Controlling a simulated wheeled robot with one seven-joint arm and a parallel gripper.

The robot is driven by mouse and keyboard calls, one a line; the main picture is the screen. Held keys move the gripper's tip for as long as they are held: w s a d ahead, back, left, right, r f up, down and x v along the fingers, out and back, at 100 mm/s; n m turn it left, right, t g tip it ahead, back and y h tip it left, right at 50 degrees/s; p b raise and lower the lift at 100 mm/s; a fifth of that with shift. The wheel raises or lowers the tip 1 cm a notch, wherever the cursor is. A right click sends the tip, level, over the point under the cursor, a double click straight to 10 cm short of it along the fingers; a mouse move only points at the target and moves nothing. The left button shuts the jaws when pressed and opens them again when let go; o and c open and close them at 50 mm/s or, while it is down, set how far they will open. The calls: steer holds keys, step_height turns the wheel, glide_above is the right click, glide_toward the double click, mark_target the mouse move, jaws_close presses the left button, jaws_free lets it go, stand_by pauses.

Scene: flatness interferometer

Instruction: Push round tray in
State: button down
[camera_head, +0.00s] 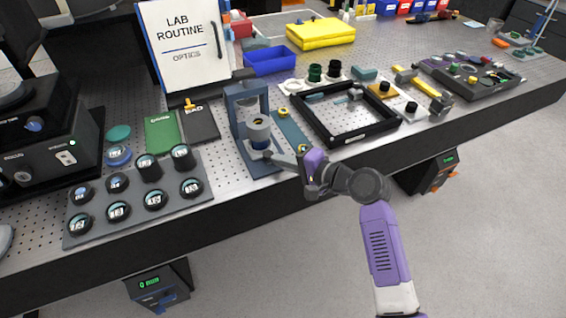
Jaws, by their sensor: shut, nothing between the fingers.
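The flatness interferometer (235,105) is a blue-grey upright stand near the front edge of the perforated bench. A light grey cylinder (258,124) sits inside its frame. The round tray (259,144) appears as a dark blue round part low in the frame, under the cylinder; how far out it stands is too small to tell. My gripper (272,155) is shut and empty. It reaches in from the right, with its tips at the front right of the stand, close to the tray. I cannot tell whether they touch it.
A holder with several numbered round optics (138,195) lies left of the stand. Green and black (200,124) pads lie behind it. A black square frame (345,137) lies to the right, and a blue bin (270,62) behind.

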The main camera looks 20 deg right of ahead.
mark_target(270, 146)
steer(key=w+b, duration=0.2)
steer(key=w, duration=0.6)
steer(key=shift+w, duration=0.35)
steer(key=shift+w+r, duration=0.1)
steer(key=shift+r, duration=0.1)
